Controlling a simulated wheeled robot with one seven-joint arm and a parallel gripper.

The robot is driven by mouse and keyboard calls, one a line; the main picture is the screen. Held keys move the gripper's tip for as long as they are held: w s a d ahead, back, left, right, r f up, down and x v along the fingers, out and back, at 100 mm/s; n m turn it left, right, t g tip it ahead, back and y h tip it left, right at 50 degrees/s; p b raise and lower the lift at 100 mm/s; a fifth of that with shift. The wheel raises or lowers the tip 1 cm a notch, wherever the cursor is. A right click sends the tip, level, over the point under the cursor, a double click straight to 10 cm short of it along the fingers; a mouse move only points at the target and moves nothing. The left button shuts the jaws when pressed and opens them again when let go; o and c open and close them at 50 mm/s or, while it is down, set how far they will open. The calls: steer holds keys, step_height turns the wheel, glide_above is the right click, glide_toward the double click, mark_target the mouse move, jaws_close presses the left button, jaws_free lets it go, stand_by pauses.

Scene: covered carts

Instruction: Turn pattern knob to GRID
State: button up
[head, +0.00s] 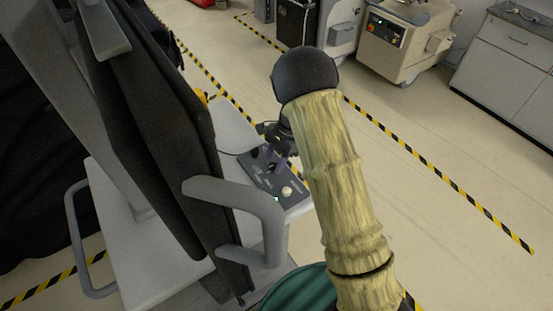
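A small dark control panel (268,181) sits on the white cart shelf, left of my arm. It has a dark knob (272,168) in its middle, a pale round knob or button (287,191) near its front right, and a small green light (277,199). The lettering is too small to read, so I cannot tell which knob is the pattern knob or where it points. My gripper (281,150) is dark and hangs over the panel's back right part. My arm partly hides it, and its fingers are too small and dark to tell open from shut. Contact with a knob cannot be made out.
The cart's tall dark panel (150,120) and grey handle (235,196) stand close to the left of the control panel. The white cart shelf (238,130) lies around it. Beige machines (405,45) and grey cabinets (510,75) stand at the back. Open floor lies to the right.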

steer(key=shift+d, duration=0.2)
steer(key=c, duration=0.7)
steer(key=shift+d, duration=0.15)
steer(key=shift+c, duration=0.2)
steer(key=shift+w, duration=0.2)
steer(key=shift+w+n, duration=0.1)
steer(key=shift+n, duration=0.2)
steer(key=n, duration=0.1)
steer(key=n+g, duration=0.1)
steer(key=shift+w+a+r+n+h+p, duration=0.1)
steer(key=shift+a+r+n+h+p, duration=0.1)
steer(key=shift+n+h+p, duration=0.15)
steer(key=n, duration=0.1)
steer(key=n+h, duration=0.1)
steer(key=n, duration=0.1)
steer(key=shift+a+f+g, duration=0.1)
steer(key=shift+a+g, duration=0.1)
steer(key=shift+g, duration=0.1)
steer(key=shift+n+h, duration=0.45)
steer(key=shift+n, duration=0.9)
